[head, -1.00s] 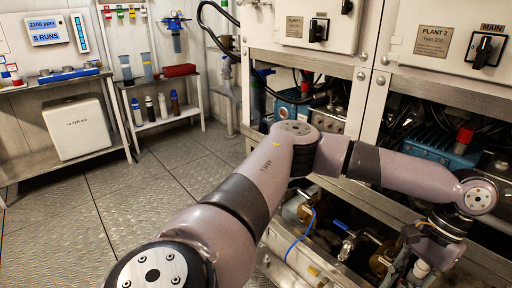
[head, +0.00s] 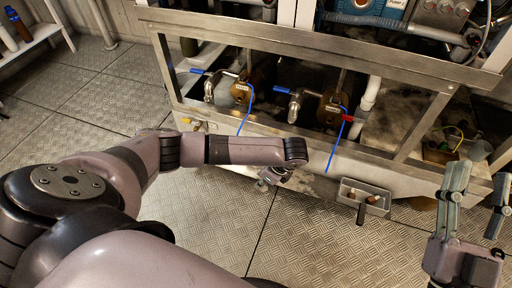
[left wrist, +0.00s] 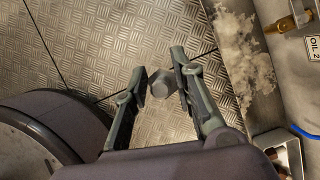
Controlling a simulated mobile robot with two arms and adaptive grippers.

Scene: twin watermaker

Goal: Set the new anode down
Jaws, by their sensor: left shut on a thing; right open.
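My left gripper (head: 274,177) hangs low over the floor plates in front of the skid, at the end of my left arm. In the left wrist view its fingers are closed on a small grey hex-headed piece (left wrist: 161,84), which I take to be the new anode. The rest of the piece is hidden, and in the head view it is too small to make out. Floor plates show below it. My right gripper (head: 473,212) is open and empty at the right, upright in front of the skid.
A grey metal tray (head: 384,209) with small items sits at the skid's lower edge, between my grippers. Floor plates (head: 310,240) are clear in front.

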